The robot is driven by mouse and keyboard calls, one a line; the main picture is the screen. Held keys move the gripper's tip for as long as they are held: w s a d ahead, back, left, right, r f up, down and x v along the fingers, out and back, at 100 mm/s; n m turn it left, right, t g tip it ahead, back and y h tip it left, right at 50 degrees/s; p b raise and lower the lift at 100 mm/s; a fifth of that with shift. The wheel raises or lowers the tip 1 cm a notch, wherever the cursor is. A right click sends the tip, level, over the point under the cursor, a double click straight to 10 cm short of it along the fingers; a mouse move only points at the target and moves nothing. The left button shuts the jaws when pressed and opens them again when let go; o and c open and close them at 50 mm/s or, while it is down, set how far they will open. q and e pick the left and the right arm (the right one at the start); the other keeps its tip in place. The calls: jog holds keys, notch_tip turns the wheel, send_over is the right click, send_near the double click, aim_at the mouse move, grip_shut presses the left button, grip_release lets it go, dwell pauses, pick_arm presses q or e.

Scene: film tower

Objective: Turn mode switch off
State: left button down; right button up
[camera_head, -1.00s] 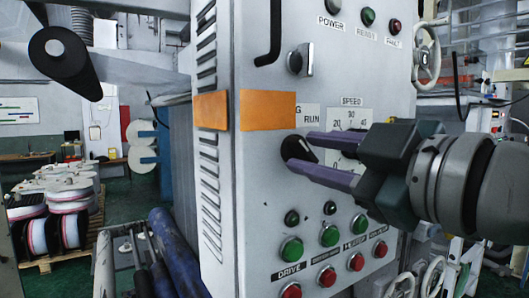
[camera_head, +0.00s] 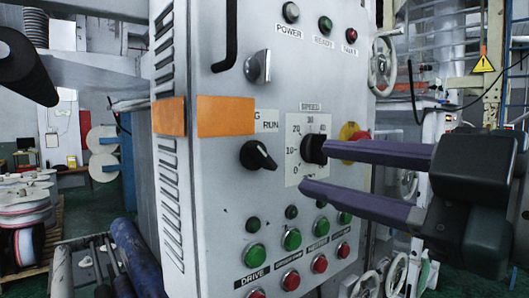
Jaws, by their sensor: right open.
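The mode switch (camera_head: 258,155) is a black rotary knob with a white mark on the grey control panel. Its bar slants from upper left to lower right. A label (camera_head: 267,121) reading "G" and "RUN" sits above it, partly hidden by an orange plate. My right gripper (camera_head: 316,168) is open and empty, with its purple fingers reaching in from the right. Its fingertips are right of the mode switch and apart from it. The upper finger lies across the right edge of the black speed knob (camera_head: 313,147); I cannot tell whether they touch. My left gripper is not in view.
An orange plate (camera_head: 226,116) covers part of the panel at left. A grey lever switch (camera_head: 258,67) is above. Green buttons (camera_head: 254,251) and red buttons (camera_head: 290,281) are below. A yellow-and-red button (camera_head: 350,131) is partly behind the upper finger. A handwheel (camera_head: 382,62) stands right.

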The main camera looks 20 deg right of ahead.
jog(key=shift+s+d+p, duration=0.25)
jog(key=shift+s+p, duration=0.15)
jog(key=shift+s, duration=0.3)
jog(key=s+d+f+m+g+h+p, duration=0.25)
jog(key=f+m+g, duration=0.2)
jog(key=f, duration=0.25)
jog(key=s+d+f+m+g+h+p, duration=0.2)
jog(key=s+f+m+g+h, duration=0.2)
jog(key=f+m, duration=0.15)
jog(key=s+a+f+m+g+p, duration=0.1)
jog(key=s+a+f+g, duration=0.2)
jog(key=s, duration=0.6)
notch_tip(320, 180, down, 2)
jog(key=shift+s+f+g, duration=0.1)
jog(key=shift+s+g, duration=0.1)
jog(key=shift+g, duration=0.75)
jog(key=shift+y, duration=0.25)
